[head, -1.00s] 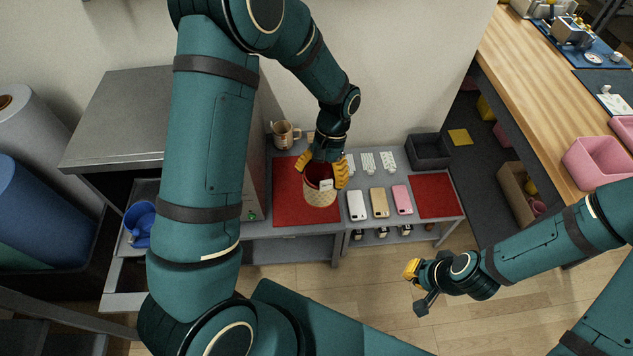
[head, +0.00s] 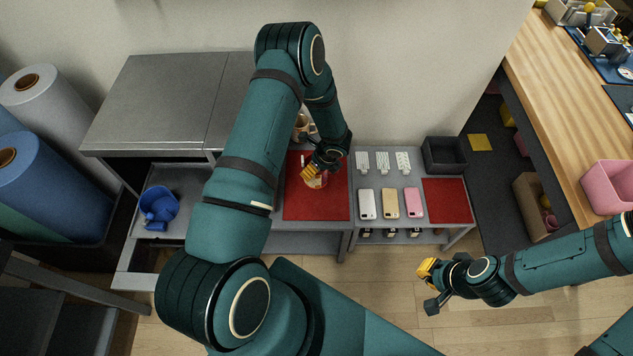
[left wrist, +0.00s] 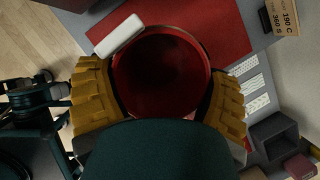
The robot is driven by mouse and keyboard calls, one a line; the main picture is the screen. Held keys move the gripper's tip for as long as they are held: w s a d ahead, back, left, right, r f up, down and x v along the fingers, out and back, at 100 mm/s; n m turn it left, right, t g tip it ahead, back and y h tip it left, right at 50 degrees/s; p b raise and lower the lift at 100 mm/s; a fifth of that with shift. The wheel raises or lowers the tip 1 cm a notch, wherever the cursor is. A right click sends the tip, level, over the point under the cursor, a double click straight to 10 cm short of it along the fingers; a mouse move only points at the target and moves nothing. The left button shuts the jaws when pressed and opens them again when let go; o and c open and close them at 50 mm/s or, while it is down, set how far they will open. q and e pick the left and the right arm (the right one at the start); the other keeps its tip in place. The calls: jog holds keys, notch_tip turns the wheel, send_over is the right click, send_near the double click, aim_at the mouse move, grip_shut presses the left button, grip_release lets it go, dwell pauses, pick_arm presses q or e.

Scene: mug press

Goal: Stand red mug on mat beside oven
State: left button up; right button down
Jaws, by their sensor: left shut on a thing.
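The red mug (left wrist: 160,70) is between the yellow fingers of my left gripper (left wrist: 158,92), its dark red inside facing the wrist camera. In the head view my left gripper (head: 322,168) is shut on the mug (head: 317,182), over the larger red mat (head: 335,207); the gripper hides much of the mug. I cannot tell whether the mug touches the mat. This mat also shows in the left wrist view (left wrist: 200,25). My right gripper (head: 430,287) is open and empty, above the floor. I cannot tell which body is the oven; my left arm covers the area left of the mat.
Another mug (head: 301,127) stands behind the mat. Phone cases (head: 390,203) and white patterned pieces (head: 382,162) lie to its right. A smaller red mat (head: 447,200) and dark bin (head: 444,154) are farther right. A steel-topped cabinet (head: 150,100) stands left.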

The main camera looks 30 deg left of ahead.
pick_arm(q)
jog(key=shift+f+m, duration=0.4)
jog(key=shift+f, duration=0.1)
notch_tip(320, 180, down, 10)
jog(key=shift+w+b, duration=0.1)
jog(key=shift+b, duration=0.95)
jog(key=shift+r, duration=0.1)
jog(key=o, duration=0.9)
jog(key=shift+o, duration=1.1)
